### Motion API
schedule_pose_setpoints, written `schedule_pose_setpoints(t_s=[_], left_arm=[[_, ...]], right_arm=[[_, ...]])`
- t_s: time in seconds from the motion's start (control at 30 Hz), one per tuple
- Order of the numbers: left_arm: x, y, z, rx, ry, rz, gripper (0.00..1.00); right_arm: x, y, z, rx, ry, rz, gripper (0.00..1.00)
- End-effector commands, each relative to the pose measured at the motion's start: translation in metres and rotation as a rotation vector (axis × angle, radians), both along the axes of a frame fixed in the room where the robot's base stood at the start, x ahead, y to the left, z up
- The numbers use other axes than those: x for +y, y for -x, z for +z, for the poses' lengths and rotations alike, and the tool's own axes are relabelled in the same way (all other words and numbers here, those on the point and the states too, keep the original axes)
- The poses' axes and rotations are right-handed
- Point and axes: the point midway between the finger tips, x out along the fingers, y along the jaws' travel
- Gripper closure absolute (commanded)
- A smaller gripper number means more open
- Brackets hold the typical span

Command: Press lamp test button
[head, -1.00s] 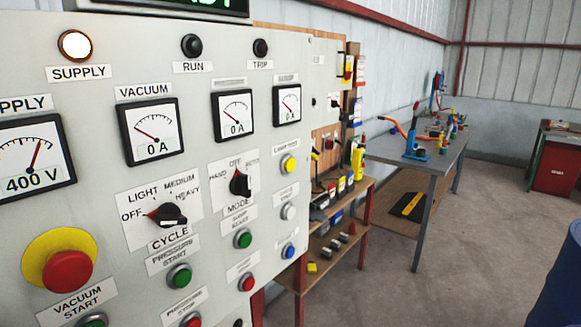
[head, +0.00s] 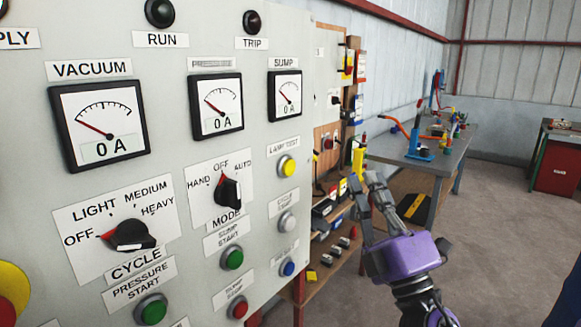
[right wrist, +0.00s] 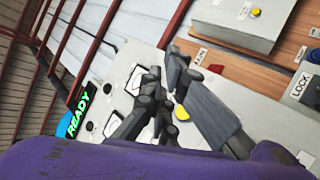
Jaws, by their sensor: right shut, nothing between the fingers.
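The lamp test button (head: 287,166) is a round yellow button under a "LAMP TEST" label, on the right part of the grey control panel (head: 210,155). My right gripper (head: 367,183) is shut and empty, to the right of the yellow button and apart from it in the head view. In the right wrist view the gripper fingers (right wrist: 165,88) are close together, with a yellow button (right wrist: 182,112) showing just beyond and beside them. My left gripper is not in view.
Around the yellow button are a white button (head: 287,222), a blue button (head: 288,267), a green button (head: 232,258) and the mode knob (head: 229,192). The sump meter (head: 285,95) is above. A shelf with tools and a workbench (head: 440,150) stand behind my gripper.

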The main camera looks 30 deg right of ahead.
Motion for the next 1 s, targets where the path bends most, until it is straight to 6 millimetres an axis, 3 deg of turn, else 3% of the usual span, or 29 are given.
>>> schedule_pose_setpoints(t_s=[0.1,0.27,0.67,1.0], left_arm=[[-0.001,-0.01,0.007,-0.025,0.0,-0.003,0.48],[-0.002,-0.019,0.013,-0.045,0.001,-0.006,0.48],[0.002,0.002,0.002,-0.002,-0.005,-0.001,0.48],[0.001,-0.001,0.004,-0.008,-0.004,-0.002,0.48]], right_arm=[[0.009,0.007,0.008,0.011,0.128,-0.043,1.0],[0.021,0.004,0.006,0.027,0.196,-0.042,1.0],[0.023,0.002,0.006,0.027,0.194,-0.037,1.0],[0.038,-0.035,0.006,0.025,0.192,-0.035,1.0]])
